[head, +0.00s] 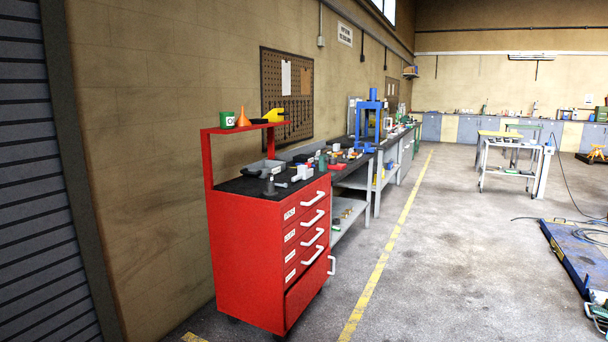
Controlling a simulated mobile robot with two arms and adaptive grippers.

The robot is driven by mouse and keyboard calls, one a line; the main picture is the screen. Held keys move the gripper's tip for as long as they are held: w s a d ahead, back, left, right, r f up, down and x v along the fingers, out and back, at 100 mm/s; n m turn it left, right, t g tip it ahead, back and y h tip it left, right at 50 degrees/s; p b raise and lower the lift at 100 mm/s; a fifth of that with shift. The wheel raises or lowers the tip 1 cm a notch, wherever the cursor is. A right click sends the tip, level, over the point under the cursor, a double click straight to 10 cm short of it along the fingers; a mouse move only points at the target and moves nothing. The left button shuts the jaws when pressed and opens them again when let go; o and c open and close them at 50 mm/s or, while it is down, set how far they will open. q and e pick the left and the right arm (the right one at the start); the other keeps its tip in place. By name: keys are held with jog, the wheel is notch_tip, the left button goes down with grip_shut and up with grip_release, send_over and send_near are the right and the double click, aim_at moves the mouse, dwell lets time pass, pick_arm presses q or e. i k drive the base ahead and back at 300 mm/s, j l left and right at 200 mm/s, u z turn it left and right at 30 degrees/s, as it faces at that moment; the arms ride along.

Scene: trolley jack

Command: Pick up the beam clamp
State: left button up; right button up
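I cannot pick out the beam clamp for certain in the head view. Several small tools and parts lie on the black top of the red tool cabinet (248,262) and on the workbench behind it, too small to tell apart. A grey upright piece (270,186) stands near the cabinet top's front edge. A yellow tool-like object (274,115) sits on the cabinet's raised red shelf (240,128). Neither of my grippers is in view.
A green can (227,120) and an orange funnel (243,118) share the shelf. A blue press (368,118) stands on the workbench. A wheeled table (512,146) stands farther back. A blue platform (580,255) lies at right. The floor (450,265) between is mostly clear.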

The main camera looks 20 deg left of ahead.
aim_at(303, 174)
jog(key=i+u, duration=0.1)
jog(key=i, duration=1.45)
jog(key=i+j+z, duration=0.2)
jog(key=i, duration=1.9)
jog(key=i+l+u, duration=0.1)
jog(key=i+u, duration=0.35)
jog(key=i+l+u, duration=0.2)
jog(key=i+u, duration=0.2)
jog(key=i+l+u, duration=0.3)
jog(key=u, duration=0.15)
